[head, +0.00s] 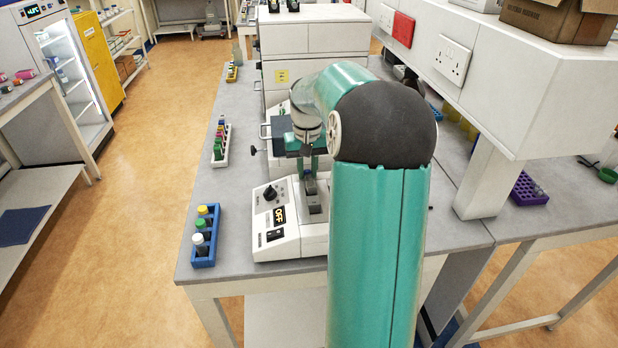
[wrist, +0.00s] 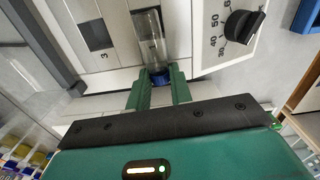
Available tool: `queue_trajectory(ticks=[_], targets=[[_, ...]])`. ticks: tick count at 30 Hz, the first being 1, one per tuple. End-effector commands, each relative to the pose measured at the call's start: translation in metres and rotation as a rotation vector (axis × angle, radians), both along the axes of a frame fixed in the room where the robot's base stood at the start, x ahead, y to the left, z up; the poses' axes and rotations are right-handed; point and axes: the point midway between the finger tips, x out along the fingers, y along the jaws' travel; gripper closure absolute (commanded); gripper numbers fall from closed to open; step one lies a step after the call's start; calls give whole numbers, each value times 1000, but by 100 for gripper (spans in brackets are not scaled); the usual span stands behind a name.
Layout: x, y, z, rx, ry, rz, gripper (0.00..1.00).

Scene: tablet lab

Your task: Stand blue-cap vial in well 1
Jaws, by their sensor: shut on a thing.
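The blue-cap vial shows in the wrist view, with its blue cap (wrist: 159,78) between my fingers and its clear glass body (wrist: 149,40) reaching away over the heater block. My gripper (wrist: 160,73) is shut on the cap. In the head view my gripper (head: 306,160) is above the block of the white heater (head: 290,236), whose display reads OFF. A square dark well marked 3 (wrist: 96,34) lies left of the vial in the wrist view. I cannot make out the mark of well 1, nor tell whether the vial's far end is inside a well.
A blue rack (head: 205,258) with several capped vials stands left of the heater, near the bench edge. A white rack (head: 219,160) of vials stands farther back. The heater's knob (wrist: 243,25) is right of the vial.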

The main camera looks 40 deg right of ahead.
Motion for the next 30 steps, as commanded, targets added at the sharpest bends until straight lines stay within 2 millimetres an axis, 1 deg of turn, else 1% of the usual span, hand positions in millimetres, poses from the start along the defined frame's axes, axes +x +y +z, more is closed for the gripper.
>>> queue_trajectory(ticks=[4,7,10,12,13,17,21,24,27,30], targets=[[0,0,3,-1,-1,0,100],[1,0,9,-1,-2,0,100],[1,0,21,-2,-3,0,100],[1,0,32,-3,-3,1,100],[0,4,37,-3,-4,3,100],[-4,25,62,-3,-4,3,100],[-10,50,93,-4,-5,4,100],[-16,76,103,-2,-1,5,100],[-21,98,113,-2,-2,4,100],[-25,115,121,-1,-1,2,100]])
